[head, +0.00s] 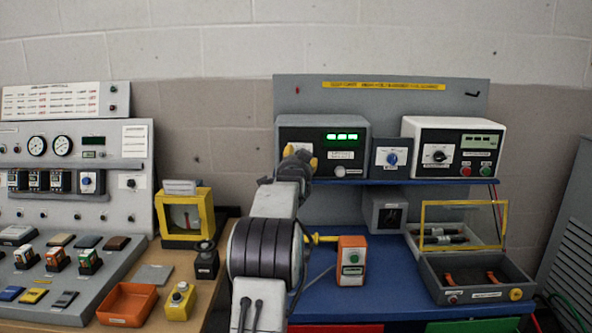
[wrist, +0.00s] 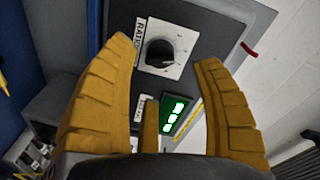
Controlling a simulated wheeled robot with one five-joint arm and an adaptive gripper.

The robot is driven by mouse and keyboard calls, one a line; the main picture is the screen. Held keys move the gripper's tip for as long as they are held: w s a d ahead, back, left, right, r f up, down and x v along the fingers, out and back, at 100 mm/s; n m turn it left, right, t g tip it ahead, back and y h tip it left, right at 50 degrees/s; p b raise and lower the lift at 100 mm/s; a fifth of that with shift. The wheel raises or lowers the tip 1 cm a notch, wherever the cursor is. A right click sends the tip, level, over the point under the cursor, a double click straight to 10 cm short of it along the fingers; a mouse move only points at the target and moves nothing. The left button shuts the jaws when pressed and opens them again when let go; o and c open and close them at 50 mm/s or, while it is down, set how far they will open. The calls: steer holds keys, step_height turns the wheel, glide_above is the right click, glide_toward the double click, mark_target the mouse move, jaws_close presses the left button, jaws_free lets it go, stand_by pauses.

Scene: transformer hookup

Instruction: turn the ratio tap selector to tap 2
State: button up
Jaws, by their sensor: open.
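The ratio tap selector (wrist: 160,53) is a black knob on a white dial plate, on a dark grey panel, in the wrist view. Part of a label starting "RATIO" (wrist: 122,43) stands beside it. My gripper (wrist: 173,58) is open, with its yellow fingers to either side of the knob in the picture and nothing between them; whether they touch it, I cannot tell. The tap the knob points at is too small to read. In the head view my gripper (head: 301,156) is in front of the left part of the instrument (head: 345,124) with the green display, and hides the knob.
A blue-knob box (head: 391,158) and a white instrument (head: 453,148) stand to the right on the blue shelf. Below are an orange box (head: 351,261) and a grey case (head: 477,281) with a raised yellow-framed lid. A yellow frame (head: 185,215) stands left.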

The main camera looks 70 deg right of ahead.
steer(key=v, duration=0.7)
steer(key=shift+f, duration=0.1)
stand_by(0.9)
